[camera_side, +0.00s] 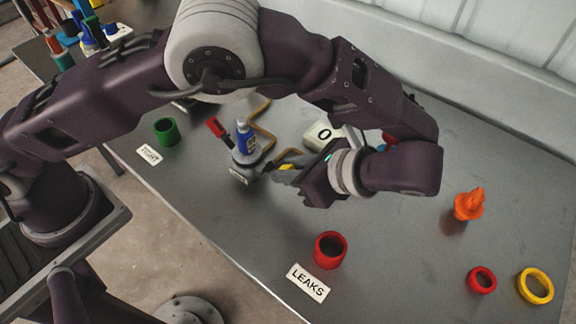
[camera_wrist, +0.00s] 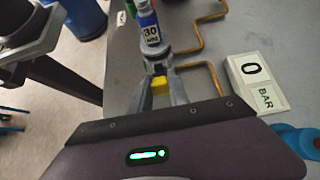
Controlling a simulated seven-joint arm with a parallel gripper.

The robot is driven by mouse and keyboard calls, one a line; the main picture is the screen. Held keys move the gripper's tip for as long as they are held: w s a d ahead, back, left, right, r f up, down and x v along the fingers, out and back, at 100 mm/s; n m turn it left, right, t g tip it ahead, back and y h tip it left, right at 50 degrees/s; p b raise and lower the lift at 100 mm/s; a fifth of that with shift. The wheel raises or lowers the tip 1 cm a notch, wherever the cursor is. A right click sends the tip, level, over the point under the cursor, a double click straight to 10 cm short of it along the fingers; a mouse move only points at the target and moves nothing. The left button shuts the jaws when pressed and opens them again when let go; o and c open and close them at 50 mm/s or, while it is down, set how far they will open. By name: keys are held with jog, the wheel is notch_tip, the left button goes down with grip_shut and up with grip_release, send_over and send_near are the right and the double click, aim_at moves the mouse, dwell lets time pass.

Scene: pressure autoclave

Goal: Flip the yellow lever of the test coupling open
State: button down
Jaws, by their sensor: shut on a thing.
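The test coupling (camera_side: 246,158) stands on the grey table with a blue cylinder (camera_side: 242,135) upright on it. The cylinder shows in the wrist view with a "30" label (camera_wrist: 151,34). The yellow lever (camera_side: 287,167) is at the side of the coupling that faces my gripper. In the wrist view the yellow lever (camera_wrist: 160,86) lies between my fingers. My gripper (camera_side: 282,164) comes in from the right, its fingers shut on the lever. The lever's far end and joint are partly hidden by the fingers.
A "0 BAR" block (camera_side: 322,134) stands behind my gripper, beside brown pipes (camera_side: 262,128). A green cup (camera_side: 166,131) is by the TIGHT card, a red cup (camera_side: 330,250) by the LEAKS card (camera_side: 308,282). An orange part (camera_side: 469,204) and rings (camera_side: 535,286) lie at right.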

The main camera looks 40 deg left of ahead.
jog(key=shift+f, duration=0.15)
jog(key=c, duration=1.2)
grip_release()
jog(key=shift+c, duration=0.2)
jog(key=shift+d, duration=0.1)
jog(key=v, duration=0.7)
